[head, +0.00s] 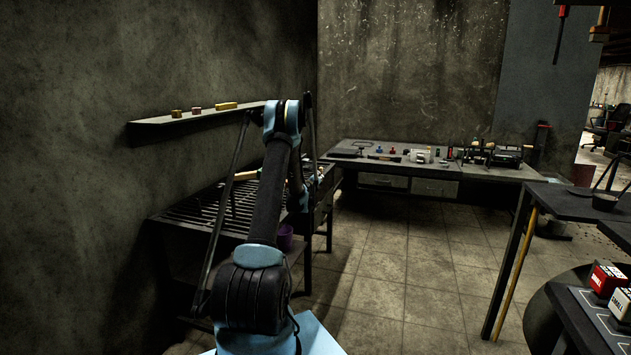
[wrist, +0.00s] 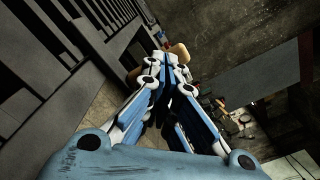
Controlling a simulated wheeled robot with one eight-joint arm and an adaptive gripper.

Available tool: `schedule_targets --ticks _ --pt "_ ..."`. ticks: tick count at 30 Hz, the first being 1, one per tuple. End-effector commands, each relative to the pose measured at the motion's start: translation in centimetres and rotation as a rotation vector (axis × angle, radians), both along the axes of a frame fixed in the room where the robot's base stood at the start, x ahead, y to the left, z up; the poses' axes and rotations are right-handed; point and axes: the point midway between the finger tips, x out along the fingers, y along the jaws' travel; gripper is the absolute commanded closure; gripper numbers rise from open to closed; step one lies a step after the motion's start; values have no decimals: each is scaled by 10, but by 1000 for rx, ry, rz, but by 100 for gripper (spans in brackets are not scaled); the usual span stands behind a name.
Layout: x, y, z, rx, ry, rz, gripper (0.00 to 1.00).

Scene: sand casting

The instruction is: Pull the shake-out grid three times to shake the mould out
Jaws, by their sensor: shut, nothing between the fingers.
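The shake-out grid (head: 190,213) is a dark slatted metal grate on a stand by the left wall, partly hidden behind my arm. Its dark bars also show at the upper left of the wrist view (wrist: 55,40). A tan handle-like piece (head: 246,175) shows at the grid's far side, left of my arm. In the wrist view my gripper (wrist: 168,62) is shut and empty, its fingertips together in front of a tan piece (wrist: 179,50). I cannot tell whether they touch it. In the head view the fingers are mostly hidden behind my arm. I cannot make out a mould.
A wall shelf (head: 190,118) with small blocks runs above the grid. A purple bucket (head: 285,238) stands low beside the stand. A workbench (head: 430,168) with tools is at the back; dark tables (head: 580,203) stand right. The tiled floor (head: 400,260) between is clear.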

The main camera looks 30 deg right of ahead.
Motion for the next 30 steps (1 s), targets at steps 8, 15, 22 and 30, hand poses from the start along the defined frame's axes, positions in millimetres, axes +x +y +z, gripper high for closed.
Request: schedule_targets --ticks 8,15,22,30 --pt "0 0 0 0 0 0 100" --pt "2 -2 0 0 0 0 100" --pt "9 -9 0 1 0 1 100" --pt "10 -10 0 0 0 1 100"
